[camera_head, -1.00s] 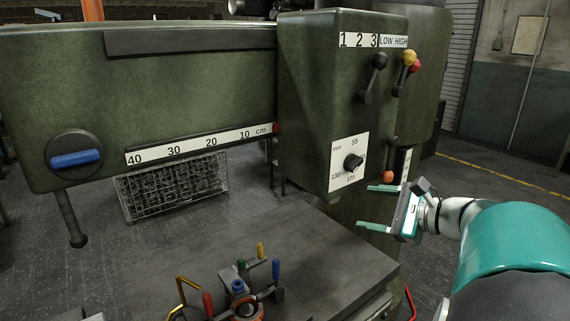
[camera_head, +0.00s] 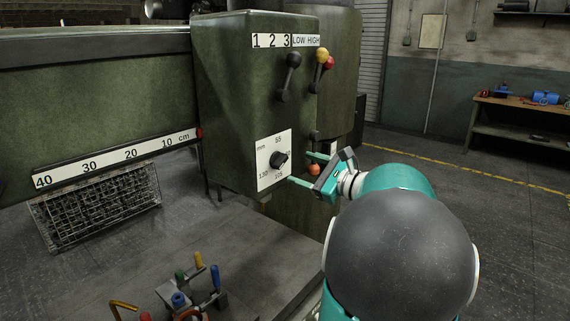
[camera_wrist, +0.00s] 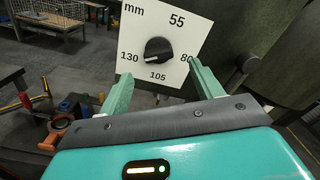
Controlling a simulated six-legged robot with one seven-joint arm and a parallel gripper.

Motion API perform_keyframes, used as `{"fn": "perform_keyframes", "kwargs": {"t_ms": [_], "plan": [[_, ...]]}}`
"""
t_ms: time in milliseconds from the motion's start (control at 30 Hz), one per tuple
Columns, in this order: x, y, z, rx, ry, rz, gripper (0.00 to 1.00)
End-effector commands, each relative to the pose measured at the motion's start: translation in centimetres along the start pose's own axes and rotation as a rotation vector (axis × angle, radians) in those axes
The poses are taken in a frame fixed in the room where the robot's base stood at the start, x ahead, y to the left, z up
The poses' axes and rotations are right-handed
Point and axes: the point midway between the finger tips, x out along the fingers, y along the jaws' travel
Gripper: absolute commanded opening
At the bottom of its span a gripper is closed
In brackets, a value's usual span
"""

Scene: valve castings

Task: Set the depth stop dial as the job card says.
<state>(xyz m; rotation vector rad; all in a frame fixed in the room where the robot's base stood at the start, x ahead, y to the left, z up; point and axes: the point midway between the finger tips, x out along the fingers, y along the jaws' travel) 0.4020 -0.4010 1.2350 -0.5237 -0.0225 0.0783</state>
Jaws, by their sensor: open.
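The depth stop dial is a black knob (camera_head: 278,159) on a white plate (camera_head: 268,180) on the green machine head. In the wrist view the plate reads mm, 55, 80, 105 and 130 around the knob (camera_wrist: 157,51). A pale mark on the knob appears to point lower left, towards 130. My gripper (camera_head: 299,169) is open and empty, just right of the plate. In the wrist view its two green fingers (camera_wrist: 160,73) stand apart below the knob, the right one overlapping the plate's edge near 80. The knob is not between the fingertips.
The worktable (camera_head: 235,235) bears a fixture with coloured handles (camera_head: 188,285). A pale sheet (camera_head: 433,31) hangs on the far wall, unreadable.

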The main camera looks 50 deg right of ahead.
Motion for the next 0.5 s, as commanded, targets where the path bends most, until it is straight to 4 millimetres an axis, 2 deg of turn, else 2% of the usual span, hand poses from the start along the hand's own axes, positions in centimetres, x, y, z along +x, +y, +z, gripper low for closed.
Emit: {"fn": "perform_keyframes", "kwargs": {"t_ms": [100,300,500], "plan": [[2.6,0.2,0.0,0.001,-0.003,0.005,0.65],[5.7,0.3,0.1,0.001,-0.003,0.005,0.65],[6.6,0.3,0.1,0.001,-0.002,0.004,0.65]]}}
